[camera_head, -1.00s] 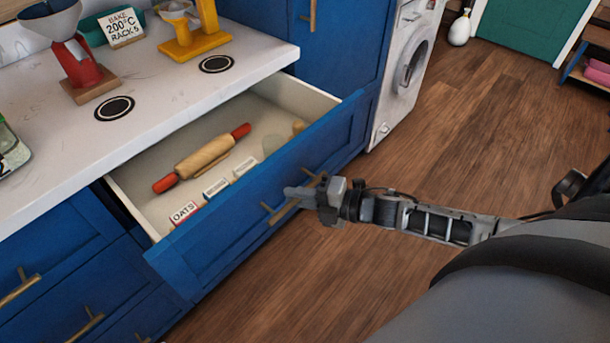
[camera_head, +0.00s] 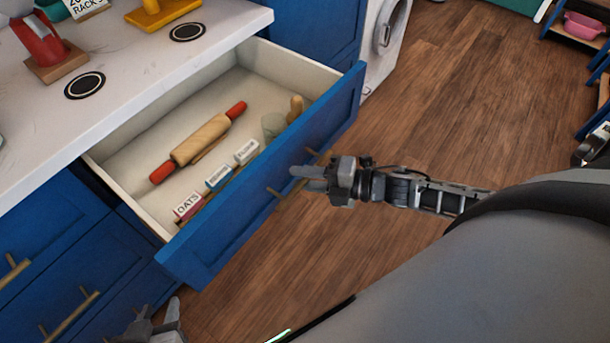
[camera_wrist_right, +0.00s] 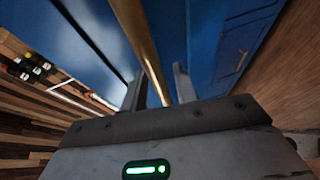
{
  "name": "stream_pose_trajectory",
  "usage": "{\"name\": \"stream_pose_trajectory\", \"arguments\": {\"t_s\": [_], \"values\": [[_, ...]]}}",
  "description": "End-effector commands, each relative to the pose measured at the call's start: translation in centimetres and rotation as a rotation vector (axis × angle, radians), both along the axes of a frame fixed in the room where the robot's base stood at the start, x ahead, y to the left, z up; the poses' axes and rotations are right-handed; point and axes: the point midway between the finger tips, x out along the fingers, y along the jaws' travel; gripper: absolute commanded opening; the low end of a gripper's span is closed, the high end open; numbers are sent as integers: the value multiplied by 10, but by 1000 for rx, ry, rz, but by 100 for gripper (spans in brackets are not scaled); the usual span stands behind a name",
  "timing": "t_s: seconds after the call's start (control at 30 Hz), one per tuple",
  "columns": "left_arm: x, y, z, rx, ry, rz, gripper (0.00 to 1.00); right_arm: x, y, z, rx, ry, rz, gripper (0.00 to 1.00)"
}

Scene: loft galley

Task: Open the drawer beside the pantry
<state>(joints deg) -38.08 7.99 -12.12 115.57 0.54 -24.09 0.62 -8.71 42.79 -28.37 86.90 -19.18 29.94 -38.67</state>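The blue-fronted drawer (camera_head: 262,205) under the white counter is pulled well out, its pale inside showing. Its brass handle (camera_head: 277,194) runs along the front and also shows in the right wrist view (camera_wrist_right: 138,38). My right gripper (camera_head: 305,178) is at this handle. The pantry is not clearly identifiable.
The drawer holds a rolling pin (camera_head: 200,140) with red ends, several small labelled boxes (camera_head: 218,177) and a glass (camera_head: 272,125). A tall blue cabinet (camera_head: 315,35) and a white washing machine (camera_head: 385,45) stand beyond it. Wooden floor (camera_head: 440,100) is clear at the right.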

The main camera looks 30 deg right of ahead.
Motion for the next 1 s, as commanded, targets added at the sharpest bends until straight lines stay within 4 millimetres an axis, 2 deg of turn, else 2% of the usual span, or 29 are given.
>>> {"name": "stream_pose_trajectory", "arguments": {"t_s": [0.57, 0.73, 1.0], "values": [[2, 1, 2, 3, -6, -3, 36, -4, -3, 0, 0, 2, -1, 35], [5, 1, 2, 2, -13, -4, 36, -22, -21, 3, -2, 5, 1, 35], [7, 0, 4, 0, -21, -4, 36, -67, -67, 16, -3, 7, 0, 35]]}}
